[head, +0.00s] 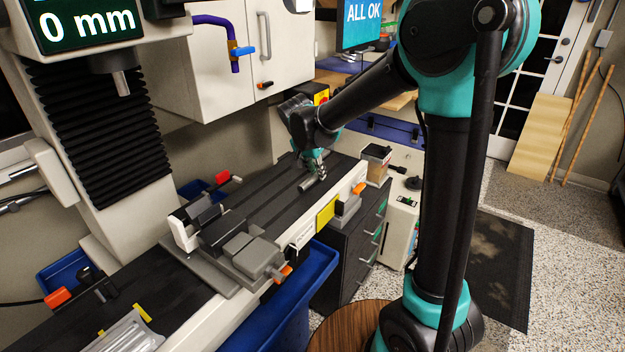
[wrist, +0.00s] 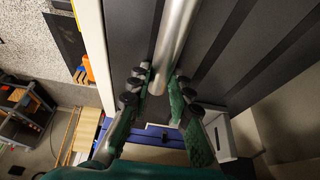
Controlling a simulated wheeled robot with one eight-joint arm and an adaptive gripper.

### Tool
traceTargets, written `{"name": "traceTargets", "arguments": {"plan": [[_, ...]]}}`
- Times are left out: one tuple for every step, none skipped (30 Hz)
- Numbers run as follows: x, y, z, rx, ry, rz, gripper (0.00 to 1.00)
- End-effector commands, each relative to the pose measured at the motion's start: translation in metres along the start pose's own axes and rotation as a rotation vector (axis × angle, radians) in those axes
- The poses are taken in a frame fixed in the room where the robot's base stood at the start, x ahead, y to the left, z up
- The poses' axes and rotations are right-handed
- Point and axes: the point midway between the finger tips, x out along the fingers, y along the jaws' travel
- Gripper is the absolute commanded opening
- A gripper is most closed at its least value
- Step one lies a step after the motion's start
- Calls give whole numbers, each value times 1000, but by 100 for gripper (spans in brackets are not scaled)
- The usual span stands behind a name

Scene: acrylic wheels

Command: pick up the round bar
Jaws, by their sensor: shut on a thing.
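The round bar (wrist: 175,40) is a smooth silver metal cylinder. In the wrist view it runs from the top edge down between the fingers of my gripper (wrist: 160,88). The two green-padded fingers are shut on the bar near its end, one on each side. In the head view the bar (head: 307,185) is a short silver piece low over the dark slotted machine table (head: 265,195). My gripper (head: 315,165) is at its far end. I cannot tell whether the bar touches the table.
A grey vise (head: 245,255) with orange-tipped handle sits on the table to the left. A tall milling column (head: 95,130) stands at the left. A yellow plate (head: 326,213) is on the table's front edge. A small open box (head: 376,160) stands right of the table.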

Motion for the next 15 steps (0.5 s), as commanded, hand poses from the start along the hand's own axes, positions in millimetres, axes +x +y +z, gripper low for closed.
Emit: {"name": "traceTargets", "arguments": {"plan": [[0, 0, 0, 0, -1, 0, 0], [0, 0, 0, 0, -1, 0, 0], [0, 0, 0, 0, -1, 0, 0], [-1, 0, 0, 0, -1, 0, 0], [-1, 0, 0, 0, -1, 0, 0], [-3, 0, -1, 0, -1, 0, 0], [-5, 0, -2, 0, -1, 0, 0], [-7, 0, -3, 0, -1, 0, 0], [-11, 0, -4, 0, -1, 0, 0], [-14, 0, -6, 0, -1, 0, 0], [-18, 0, -7, 0, -1, 0, 0], [-24, 0, -10, 0, 0, 0, 0], [-29, 0, -12, 0, 0, 0, 0], [-34, 0, -14, 0, 0, 0, 0], [-42, 0, -17, 0, 0, 0, 0]]}}
